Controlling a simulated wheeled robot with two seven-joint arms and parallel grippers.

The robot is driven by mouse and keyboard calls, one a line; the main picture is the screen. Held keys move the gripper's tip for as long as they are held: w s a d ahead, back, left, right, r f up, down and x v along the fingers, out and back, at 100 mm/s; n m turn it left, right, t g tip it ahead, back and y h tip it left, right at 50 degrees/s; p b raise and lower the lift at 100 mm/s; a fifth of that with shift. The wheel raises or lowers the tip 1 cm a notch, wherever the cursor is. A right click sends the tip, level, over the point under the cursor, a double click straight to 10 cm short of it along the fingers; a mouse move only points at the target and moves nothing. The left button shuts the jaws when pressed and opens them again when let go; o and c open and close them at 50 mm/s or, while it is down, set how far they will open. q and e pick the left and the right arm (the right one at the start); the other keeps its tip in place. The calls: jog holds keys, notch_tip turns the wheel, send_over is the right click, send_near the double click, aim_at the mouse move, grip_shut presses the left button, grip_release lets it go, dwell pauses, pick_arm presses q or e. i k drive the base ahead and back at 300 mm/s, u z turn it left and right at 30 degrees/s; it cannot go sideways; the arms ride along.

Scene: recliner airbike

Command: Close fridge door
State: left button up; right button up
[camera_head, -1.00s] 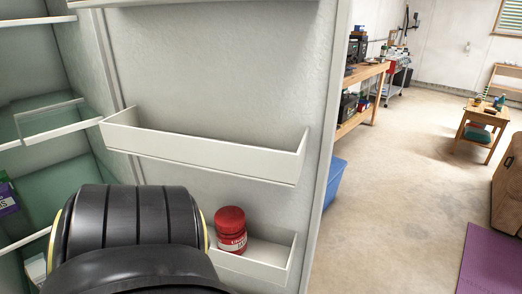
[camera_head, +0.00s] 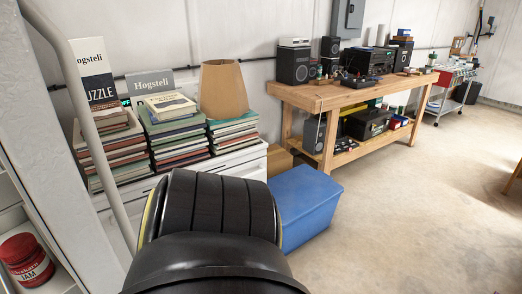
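The fridge door (camera_head: 62,165) stands open at the left edge of the view. I see its pale edge, and a long curved handle (camera_head: 88,105) runs down its outer side. A strip of its inner side shows at the lower left, where a red jam jar (camera_head: 26,258) stands in a door shelf. The fridge body is out of view. A thick black link of my own arm fills the bottom middle, right of the door edge. Whether it touches the door cannot be told. Neither gripper shows.
A white cabinet (camera_head: 232,165) with stacks of books (camera_head: 178,140) and a lampshade (camera_head: 228,90) stands beyond the door. A blue bin (camera_head: 305,205) and a wooden workbench (camera_head: 325,97) are right of it. The floor at the right is clear.

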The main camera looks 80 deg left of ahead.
aim_at(44, 192)
jog(key=i, duration=0.35)
jog(key=u, duration=1.5)
jog(key=i, duration=1.4)
jog(key=u, duration=3.8)
jog(key=i, duration=1)
jog(key=u, duration=1.9)
jog(key=k, duration=0.1)
jog(key=z, duration=0.05)
